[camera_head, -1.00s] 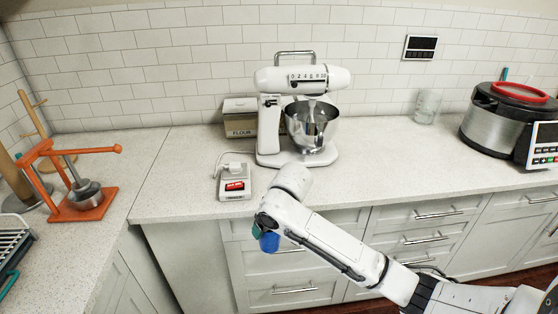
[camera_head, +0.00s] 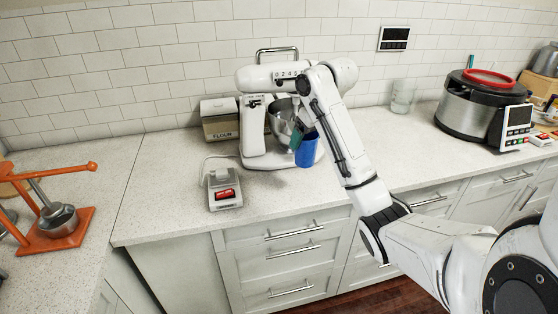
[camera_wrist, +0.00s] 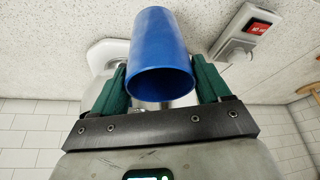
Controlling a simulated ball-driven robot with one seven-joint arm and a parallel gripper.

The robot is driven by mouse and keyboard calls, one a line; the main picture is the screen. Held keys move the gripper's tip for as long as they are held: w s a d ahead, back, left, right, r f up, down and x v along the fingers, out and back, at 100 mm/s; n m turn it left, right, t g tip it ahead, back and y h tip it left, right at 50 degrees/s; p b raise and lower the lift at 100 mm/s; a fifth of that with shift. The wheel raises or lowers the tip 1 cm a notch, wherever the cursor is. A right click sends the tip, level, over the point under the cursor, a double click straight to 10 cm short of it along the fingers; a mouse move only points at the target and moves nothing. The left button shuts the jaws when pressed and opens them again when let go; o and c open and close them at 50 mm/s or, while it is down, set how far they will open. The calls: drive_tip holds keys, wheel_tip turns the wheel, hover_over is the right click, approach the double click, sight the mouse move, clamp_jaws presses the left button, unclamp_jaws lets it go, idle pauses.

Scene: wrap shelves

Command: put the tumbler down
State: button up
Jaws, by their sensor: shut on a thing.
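The tumbler is a plain blue cup (camera_head: 306,150). It also fills the upper middle of the wrist view (camera_wrist: 160,50). My gripper (camera_wrist: 163,80) is shut on the tumbler, with a green finger on each side of it. In the head view the tumbler is held in front of the stand mixer (camera_head: 258,135), overlapping its base and close to its steel bowl (camera_head: 280,118). The fingers are mostly hidden there by my arm. I cannot tell whether the tumbler touches the mixer or the counter.
A small scale-like device with a red display (camera_head: 225,190) sits left of the mixer. A flour box (camera_head: 219,120) stands behind it. A clear glass (camera_head: 403,96) and a large cooker (camera_head: 480,105) stand right. An orange press (camera_head: 62,225) is far left. Counter (camera_head: 165,185) left of the device is bare.

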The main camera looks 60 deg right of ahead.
drive_tip(key=shift+w+d+f+b, duration=0.5)
drive_tip(key=shift+w+d+f, duration=0.15)
drive_tip(key=shift+w+f, duration=1.1)
drive_tip(key=shift+w+d+f+b, duration=0.6)
drive_tip(key=shift+w+f, duration=0.8)
drive_tip(key=shift+f, duration=0.65)
drive_tip(key=shift+w+d+f+b, duration=0.45)
drive_tip(key=shift+w+d+f, duration=0.2)
drive_tip(key=shift+w+f, duration=1.1)
drive_tip(key=shift+s+f, duration=0.2)
drive_tip(key=o, duration=0.9)
drive_tip(key=shift+f, duration=0.1)
drive_tip(key=shift+c, duration=0.2)
drive_tip(key=o, duration=0.4)
drive_tip(key=shift+o, duration=0.2)
